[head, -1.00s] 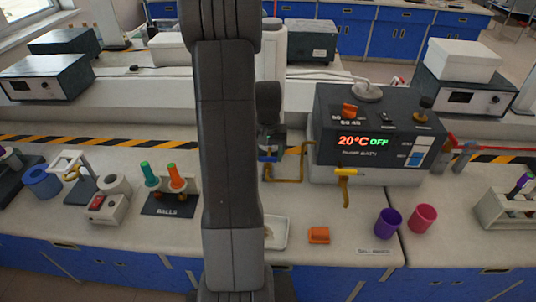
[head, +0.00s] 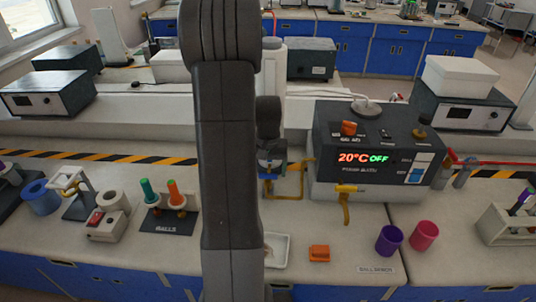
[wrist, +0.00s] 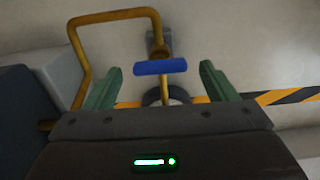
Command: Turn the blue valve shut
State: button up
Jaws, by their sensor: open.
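The blue valve handle (wrist: 160,67) is a short bar in the wrist view, lying nearly level across the picture, with a yellow pipe stem below it. My gripper (wrist: 160,76) is open, with one green finger to the left of the handle and one to the right. There is a clear gap on each side, and neither finger touches the bar. In the head view my arm covers much of this spot. A small blue patch shows by the yellow pipe (head: 289,196) near my wrist, but I cannot tell there whether it is the handle.
A bath unit (head: 375,150) reading 20°C OFF stands right of the pipe, with a yellow tap (head: 346,200) on its front. A white tray (head: 278,250), an orange block (head: 319,252), a purple cup (head: 389,240) and a pink cup (head: 425,235) stand in front.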

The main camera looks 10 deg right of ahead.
notch_tip(320, 180, up, 13)
dwell(0.3)
notch_tip(320, 180, down, 14)
jog(key=shift+r, duration=0.1)
dwell(0.7)
